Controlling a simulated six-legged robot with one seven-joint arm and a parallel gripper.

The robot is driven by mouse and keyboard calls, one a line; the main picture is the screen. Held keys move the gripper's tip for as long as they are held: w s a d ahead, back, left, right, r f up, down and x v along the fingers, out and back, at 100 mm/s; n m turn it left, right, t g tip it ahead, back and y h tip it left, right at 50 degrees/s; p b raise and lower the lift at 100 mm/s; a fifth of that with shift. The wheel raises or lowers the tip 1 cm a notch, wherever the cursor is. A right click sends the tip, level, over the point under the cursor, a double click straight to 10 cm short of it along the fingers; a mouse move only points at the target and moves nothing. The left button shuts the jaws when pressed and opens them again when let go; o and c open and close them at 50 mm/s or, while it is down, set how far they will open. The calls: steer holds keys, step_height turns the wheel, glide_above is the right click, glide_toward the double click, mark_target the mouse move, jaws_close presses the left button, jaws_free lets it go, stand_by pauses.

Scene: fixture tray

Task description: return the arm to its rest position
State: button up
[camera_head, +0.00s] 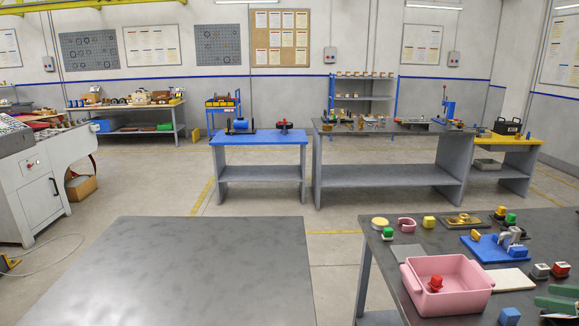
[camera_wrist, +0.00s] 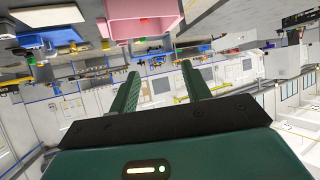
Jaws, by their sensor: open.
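My gripper (camera_head: 540,295) shows at the lower right edge of the head view, by the dark table and to the right of the pink bin. In the wrist view my gripper (camera_wrist: 160,70) has its two green fingers well apart, with nothing between them. The wrist view is upside down and looks out across the room. The rest of my arm is out of view.
The pink bin (camera_head: 420,294) stands on the dark table (camera_head: 345,219) with a red piece in it; the bin also shows in the wrist view (camera_wrist: 145,27). A blue fixture (camera_head: 490,250), a blue block (camera_head: 509,316) and several small parts lie around. The grey table (camera_head: 200,270) is bare.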

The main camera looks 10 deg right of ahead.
steer(key=w+a+f+g, duration=0.3)
steer(key=a+f, duration=0.2)
steer(key=a, duration=0.3)
steer(key=w+a+f+g+h, duration=0.1)
steer(key=w+a+f+g, duration=0.3)
steer(key=a, duration=0.5)
steer(key=w+a+f+g, duration=0.2)
steer(key=a+f+g, duration=0.1)
steer(key=a+f, duration=0.4)
steer(key=s+a+r+m+t+h, duration=0.1)
steer(key=s+a+r+m+t, duration=0.1)
steer(key=s+a+r, duration=0.4)
steer(key=s+a+r+m+t+h, duration=0.1)
steer(key=s+a+r+t+h, duration=0.1)
steer(key=s+a+r, duration=0.5)
steer(key=a+r, duration=0.1)
steer(key=a, duration=0.5)
steer(key=shift+r+m, duration=0.25)
steer(key=shift+m, duration=0.15)
steer(key=shift+s, duration=0.1)
